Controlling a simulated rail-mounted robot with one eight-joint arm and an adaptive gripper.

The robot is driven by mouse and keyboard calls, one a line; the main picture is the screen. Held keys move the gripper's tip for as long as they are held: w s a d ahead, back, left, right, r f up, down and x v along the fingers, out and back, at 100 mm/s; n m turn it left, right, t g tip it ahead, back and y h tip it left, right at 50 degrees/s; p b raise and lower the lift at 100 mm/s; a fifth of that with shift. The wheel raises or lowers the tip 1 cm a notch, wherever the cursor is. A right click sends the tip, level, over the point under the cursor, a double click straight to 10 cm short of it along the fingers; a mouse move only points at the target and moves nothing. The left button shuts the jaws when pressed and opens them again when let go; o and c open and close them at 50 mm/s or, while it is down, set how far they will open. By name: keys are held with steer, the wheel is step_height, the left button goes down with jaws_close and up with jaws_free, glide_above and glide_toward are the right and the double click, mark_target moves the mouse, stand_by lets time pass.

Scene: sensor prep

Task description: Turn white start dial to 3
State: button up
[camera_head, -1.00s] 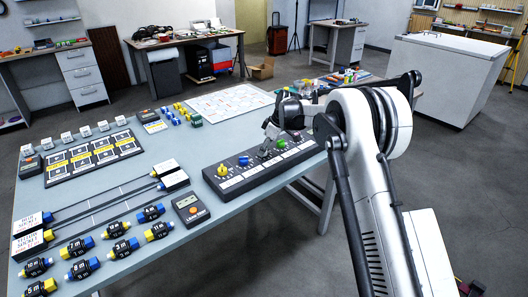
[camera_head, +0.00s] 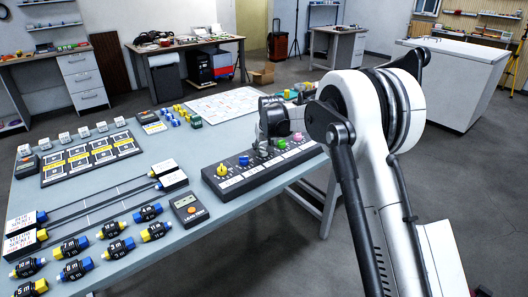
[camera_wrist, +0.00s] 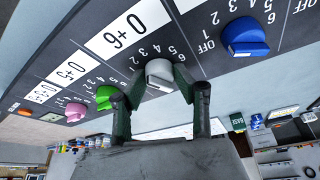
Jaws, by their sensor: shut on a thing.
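The white dial (camera_wrist: 160,74) sits on a dark control panel between the blue and green dials. My gripper (camera_wrist: 154,86) is shut on it, with one dark finger on each side in the wrist view. Printed numbers show around the dial, but I cannot tell which one its pointer faces. In the head view my gripper (camera_head: 264,149) reaches down onto the middle of the panel (camera_head: 236,184) and largely hides the white dial.
A green dial (camera_wrist: 105,97) and a pink dial (camera_wrist: 75,112) lie on one side, close to one finger. A blue dial (camera_wrist: 245,37) is on the other side. A yellow dial (camera_head: 222,170) is at the panel's left end. A handheld meter (camera_head: 188,210) lies beside the panel.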

steer(key=shift+m+h+b, duration=0.3)
steer(key=shift+m+h, duration=0.5)
steer(key=shift+m, duration=1.3)
steer(key=o, duration=1.1)
steer(key=v, duration=1.2)
steer(key=shift+s, duration=0.2)
steer(key=shift+a, duration=0.1)
